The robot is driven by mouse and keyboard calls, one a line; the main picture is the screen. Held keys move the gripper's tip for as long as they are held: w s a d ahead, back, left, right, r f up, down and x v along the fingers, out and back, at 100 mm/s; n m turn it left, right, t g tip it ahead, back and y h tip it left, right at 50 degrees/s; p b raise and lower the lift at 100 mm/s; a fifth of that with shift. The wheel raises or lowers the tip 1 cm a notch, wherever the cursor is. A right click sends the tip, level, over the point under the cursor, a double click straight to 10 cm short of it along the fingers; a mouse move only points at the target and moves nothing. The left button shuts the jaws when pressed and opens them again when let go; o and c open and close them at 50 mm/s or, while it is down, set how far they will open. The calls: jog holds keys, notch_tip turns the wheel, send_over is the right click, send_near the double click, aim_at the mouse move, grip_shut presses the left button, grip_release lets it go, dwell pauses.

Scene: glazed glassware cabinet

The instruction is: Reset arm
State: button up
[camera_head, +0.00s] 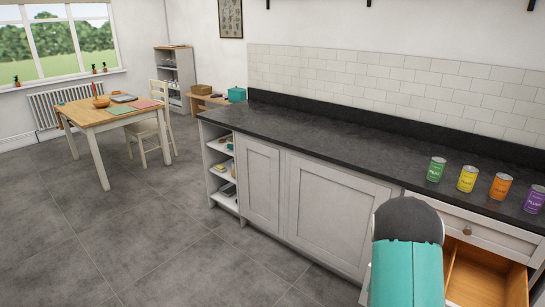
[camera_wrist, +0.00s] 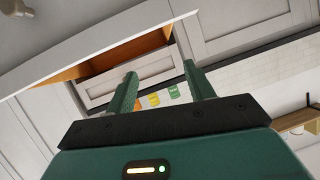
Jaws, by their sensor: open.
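My gripper (camera_wrist: 160,69) shows in the wrist view with its two green fingers spread apart and nothing between them. It is in front of the lower cabinets, near an open drawer (camera_wrist: 110,55) whose inside is orange-brown wood. In the head view my teal and dark arm rises at the lower right and covers part of the cabinet front. The open drawer (camera_head: 484,276) shows just right of it. The fingers are hidden in the head view.
An open shelf unit (camera_head: 222,172) ends the counter. A wooden table (camera_head: 108,113) and chair (camera_head: 155,130) stand back left. The grey floor between is clear.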

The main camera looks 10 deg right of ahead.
jog(key=s+a+r+n+g+y, duration=0.1)
jog(key=a+r+n+y, duration=0.4)
jog(key=a+r, duration=1.5)
jog(key=s+a+r+n+g+y, duration=0.1)
jog(key=s+a+r, duration=0.2)
jog(key=s, duration=0.5)
jog(key=s+a+r+n+g+y, duration=0.1)
jog(key=s+a+r+n, duration=0.1)
jog(key=s+a+r, duration=0.2)
jog(key=s+a+r+n+g+y, duration=0.1)
jog(key=s+a+r, duration=0.3)
jog(key=s, duration=0.7)
jog(key=shift+s+a+n+g+y, duration=0.3)
jog(key=shift+a+n+y, duration=0.15)
jog(key=shift+a, duration=0.2)
jog(key=shift+r, duration=0.1)
jog(key=c, duration=0.4)
jog(key=shift+o, duration=0.2)
jog(key=shift+d, duration=0.1)
jog(key=shift+d, duration=0.1)
